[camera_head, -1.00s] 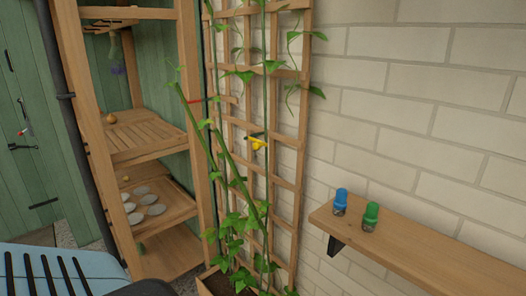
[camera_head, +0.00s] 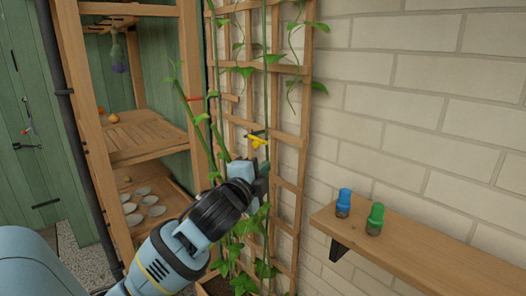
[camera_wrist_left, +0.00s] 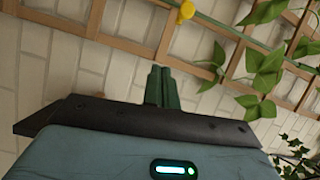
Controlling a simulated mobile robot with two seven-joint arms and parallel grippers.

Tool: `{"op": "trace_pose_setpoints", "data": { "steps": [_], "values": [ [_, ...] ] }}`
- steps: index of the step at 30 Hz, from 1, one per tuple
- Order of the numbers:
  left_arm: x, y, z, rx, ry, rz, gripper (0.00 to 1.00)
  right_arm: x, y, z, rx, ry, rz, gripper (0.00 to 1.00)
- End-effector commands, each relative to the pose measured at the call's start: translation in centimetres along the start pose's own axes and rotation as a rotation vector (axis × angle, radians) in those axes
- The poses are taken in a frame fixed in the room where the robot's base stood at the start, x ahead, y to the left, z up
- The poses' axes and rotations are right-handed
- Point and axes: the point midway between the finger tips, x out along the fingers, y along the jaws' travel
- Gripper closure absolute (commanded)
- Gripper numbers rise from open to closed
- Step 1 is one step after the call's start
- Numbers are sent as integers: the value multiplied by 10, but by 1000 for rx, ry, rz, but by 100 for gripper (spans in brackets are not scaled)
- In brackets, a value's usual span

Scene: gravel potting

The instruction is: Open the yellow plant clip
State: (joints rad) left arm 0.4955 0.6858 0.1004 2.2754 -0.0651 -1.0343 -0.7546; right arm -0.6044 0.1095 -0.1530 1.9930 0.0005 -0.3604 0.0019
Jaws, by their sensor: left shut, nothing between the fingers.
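The yellow plant clip (camera_head: 256,141) sits on a green stem in front of the wooden trellis (camera_head: 302,130). It also shows at the top edge of the left wrist view (camera_wrist_left: 186,11), partly cut off. My left gripper (camera_head: 263,168) is just below the clip in the head view, apart from it. Its dark green fingers (camera_wrist_left: 163,72) are shut together with nothing between them and point up toward the clip's side of the picture. Whether the clip is open or closed is too small to tell. My right gripper is not in view.
Climbing stems and leaves (camera_head: 240,252) rise along the trellis around my left gripper. A wooden shelf unit (camera_head: 150,150) stands left. A wall shelf (camera_head: 430,255) at right holds a blue-topped item (camera_head: 343,200) and a green-topped item (camera_head: 375,218). The brick wall is behind.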

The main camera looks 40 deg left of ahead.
Motion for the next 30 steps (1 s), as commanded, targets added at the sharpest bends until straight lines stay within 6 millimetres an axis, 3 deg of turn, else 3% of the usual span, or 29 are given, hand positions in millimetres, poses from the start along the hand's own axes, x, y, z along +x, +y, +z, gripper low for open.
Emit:
{"op": "trace_pose_setpoints", "data": {
  "steps": [4, 17, 30],
  "values": [
    [0, -18, 2, 26, -12, -32, 100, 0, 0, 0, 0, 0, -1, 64],
    [3, -20, 3, 26, -14, -33, 100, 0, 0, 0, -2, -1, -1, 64],
    [63, -22, 4, 24, -15, -33, 100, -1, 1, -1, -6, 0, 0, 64]
  ]
}}
